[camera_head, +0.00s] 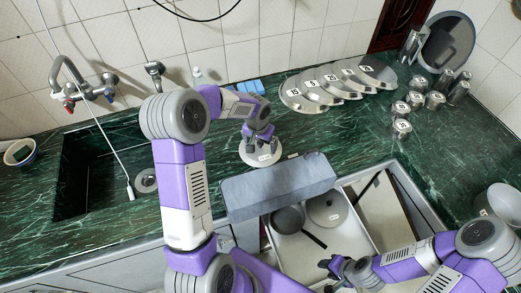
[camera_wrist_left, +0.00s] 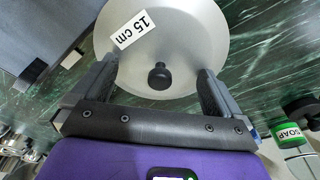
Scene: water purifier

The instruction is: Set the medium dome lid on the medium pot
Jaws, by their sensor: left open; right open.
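A pale round lid (camera_head: 249,157) lies on the green marble counter beneath my left gripper (camera_head: 260,143). In the left wrist view this lid (camera_wrist_left: 185,35) carries a "15 cm" label and a black knob (camera_wrist_left: 160,76). My left gripper (camera_wrist_left: 157,70) is open, with a finger on either side of the knob; I cannot tell the remaining height. Which lid and pot are the medium ones I cannot tell. A grey pot (camera_head: 500,203) with a small label stands at the right edge. My right gripper (camera_head: 337,268) is open over the front of the open drawer.
Several flat labelled lids (camera_head: 322,82) overlap at the back. Metal canisters (camera_head: 415,100) stand at the right. The open drawer (camera_head: 360,238) holds a dark pan (camera_head: 288,218) and a round grey item (camera_head: 327,209). A grey box-like panel (camera_head: 278,184) edges it. The sink (camera_head: 75,175) is at left.

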